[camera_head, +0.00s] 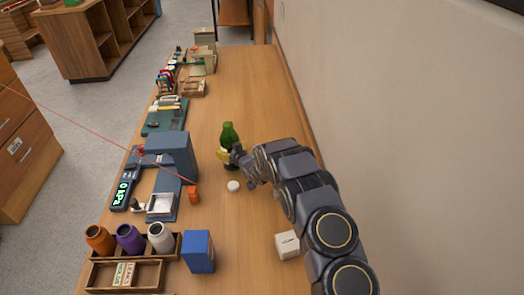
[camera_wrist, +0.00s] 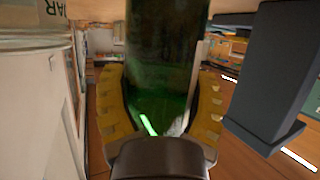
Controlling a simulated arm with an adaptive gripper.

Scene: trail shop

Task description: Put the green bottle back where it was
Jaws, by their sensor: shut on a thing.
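The green bottle (camera_head: 228,135) is upright above or on the wooden counter (camera_head: 265,90), near the middle of the head view. My gripper (camera_head: 225,154) is shut on it, with its yellow fingers around the bottle's lower part. In the wrist view the green bottle (camera_wrist: 165,60) fills the middle, between the two yellow fingers of my gripper (camera_wrist: 162,115). I cannot tell whether the bottle's base touches the counter. A small white round thing (camera_head: 233,186) lies on the counter just in front of the gripper.
A blue-grey device (camera_head: 172,155) stands left of the bottle, with an orange item (camera_head: 194,195) before it. Nearer are a rack with several bottles (camera_head: 128,238), a blue box (camera_head: 198,251) and a white box (camera_head: 287,245). The wall (camera_head: 370,90) bounds the right; the counter behind the bottle is clear.

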